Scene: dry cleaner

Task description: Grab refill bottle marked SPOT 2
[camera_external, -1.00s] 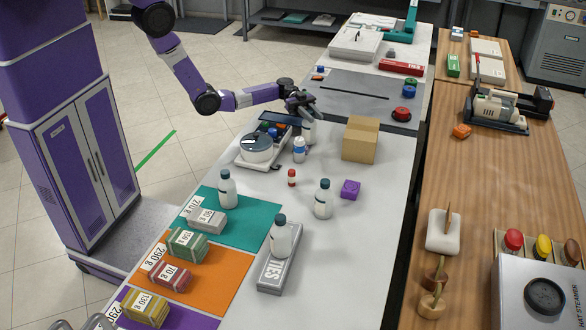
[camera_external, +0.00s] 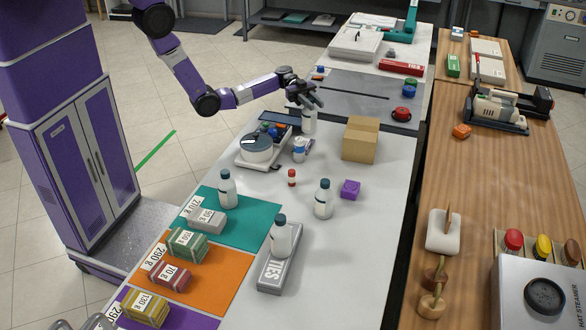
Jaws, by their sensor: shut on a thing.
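My gripper (camera_external: 308,101) is shut on a white bottle (camera_external: 309,122) at the back of the white table, beside the scale. Its fingers cover the bottle's top, and I cannot read a SPOT 2 mark on it. Three similar white bottles with dark teal caps stand elsewhere: one on the teal mat (camera_external: 228,191), one on the bare table (camera_external: 323,201), and one on the grey TIES box (camera_external: 281,238). Their labels are too small to read.
A scale with a round dark-lidded tub (camera_external: 256,150) and a small blue-and-white bottle (camera_external: 300,150) are close to my gripper. A cardboard box (camera_external: 360,140) stands to the right. A small red bottle (camera_external: 291,178) and purple block (camera_external: 350,189) are nearer the front.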

